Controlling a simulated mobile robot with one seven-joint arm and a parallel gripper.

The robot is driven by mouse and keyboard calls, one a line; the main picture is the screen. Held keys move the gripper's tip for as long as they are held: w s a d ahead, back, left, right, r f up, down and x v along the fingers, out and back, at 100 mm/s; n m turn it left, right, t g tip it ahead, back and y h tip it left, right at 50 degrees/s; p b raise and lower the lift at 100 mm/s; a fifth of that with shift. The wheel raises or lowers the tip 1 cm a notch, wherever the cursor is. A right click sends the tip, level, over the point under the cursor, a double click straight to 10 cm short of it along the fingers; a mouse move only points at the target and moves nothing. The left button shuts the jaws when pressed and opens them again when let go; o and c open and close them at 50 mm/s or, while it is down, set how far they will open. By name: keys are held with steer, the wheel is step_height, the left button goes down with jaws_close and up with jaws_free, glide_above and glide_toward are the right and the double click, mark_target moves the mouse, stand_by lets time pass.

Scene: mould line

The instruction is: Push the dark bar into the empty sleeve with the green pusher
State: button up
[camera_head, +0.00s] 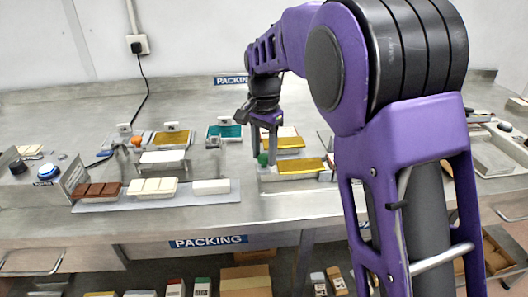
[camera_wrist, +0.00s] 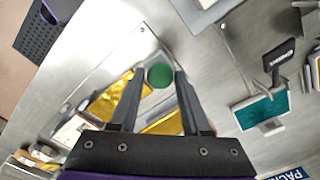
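The dark brown bar (camera_head: 98,189) lies at the left end of a flat pale tray (camera_head: 190,200), beside a cream bar (camera_head: 152,187) and a plain white block (camera_head: 211,187). The green pusher's round knob (camera_head: 262,160) is beside the gold sleeves right of centre; it also shows in the wrist view (camera_wrist: 160,76). My gripper (camera_head: 267,158) points down there. In the wrist view its fingertips (camera_wrist: 160,73) flank the knob, which fills the gap between them. The pusher's lower part is hidden. I cannot tell which sleeve is empty.
Gold sleeves lie at the near fixture (camera_head: 300,166), behind it (camera_head: 281,142) and at the left (camera_head: 170,138). A teal piece (camera_head: 224,131) stands at the back centre. A control box (camera_head: 45,178) with a blue button is at the far left. Bare bench lies in front.

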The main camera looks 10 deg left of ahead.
jaws_close()
stand_by(1.1)
